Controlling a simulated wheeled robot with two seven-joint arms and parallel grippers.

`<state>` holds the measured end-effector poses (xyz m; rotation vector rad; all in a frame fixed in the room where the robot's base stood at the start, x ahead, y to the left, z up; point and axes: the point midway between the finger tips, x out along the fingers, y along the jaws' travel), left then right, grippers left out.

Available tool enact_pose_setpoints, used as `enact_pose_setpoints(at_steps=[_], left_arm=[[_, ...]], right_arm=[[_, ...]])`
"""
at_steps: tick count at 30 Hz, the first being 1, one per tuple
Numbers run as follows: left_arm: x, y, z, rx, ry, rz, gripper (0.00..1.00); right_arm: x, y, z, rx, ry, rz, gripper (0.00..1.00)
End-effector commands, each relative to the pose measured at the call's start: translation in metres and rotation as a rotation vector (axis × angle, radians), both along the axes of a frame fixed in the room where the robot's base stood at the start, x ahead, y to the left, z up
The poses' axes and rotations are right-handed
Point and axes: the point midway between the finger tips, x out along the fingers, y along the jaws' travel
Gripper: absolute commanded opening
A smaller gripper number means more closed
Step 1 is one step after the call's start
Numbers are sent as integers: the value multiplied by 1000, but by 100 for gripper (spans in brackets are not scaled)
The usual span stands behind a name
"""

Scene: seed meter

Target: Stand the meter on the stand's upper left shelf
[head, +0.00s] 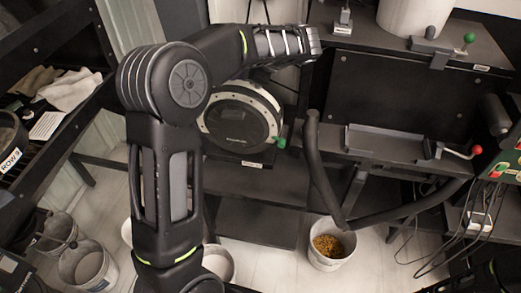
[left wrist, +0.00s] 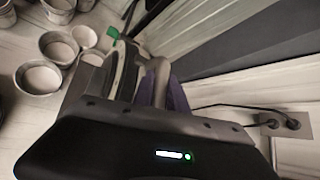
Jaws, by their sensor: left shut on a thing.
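The meter (head: 236,123) is a round black disc with a pale studded rim and a green knob at its lower right. It looks upright, in front of or over the stand's upper left shelf (head: 262,172); I cannot tell whether it touches the shelf. My left gripper (left wrist: 160,85) is shut on the meter's upper part. In the left wrist view the meter (left wrist: 126,68) shows edge-on, with its green knob at the far end. My forearm covers part of the meter's top in the head view. My right gripper is not in view.
A black hose (head: 322,175) loops down just right of the meter. A bucket of yellow seed (head: 329,245) stands on the floor below. A red-knobbed lever (head: 462,153) is further right. A dark rack with cloths (head: 60,87) stands at left, with several pale buckets under it.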

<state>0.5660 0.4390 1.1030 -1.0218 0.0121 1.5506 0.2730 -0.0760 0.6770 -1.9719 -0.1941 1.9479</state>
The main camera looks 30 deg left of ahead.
Motion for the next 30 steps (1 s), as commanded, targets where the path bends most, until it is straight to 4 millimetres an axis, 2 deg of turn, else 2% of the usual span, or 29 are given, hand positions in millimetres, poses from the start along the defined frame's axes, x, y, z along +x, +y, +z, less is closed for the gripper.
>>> enact_pose_setpoints(at_steps=[1,11,14,24,30], left_arm=[[1,1,6,7,-10,3,0],[1,1,4,8,-10,3,0],[1,1,-3,8,-8,4,0],[1,1,-47,7,-8,2,0],[1,1,-57,9,-10,4,0]], right_arm=[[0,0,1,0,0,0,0],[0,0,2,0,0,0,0],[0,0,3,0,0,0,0],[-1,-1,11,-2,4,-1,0],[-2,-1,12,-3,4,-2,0]])
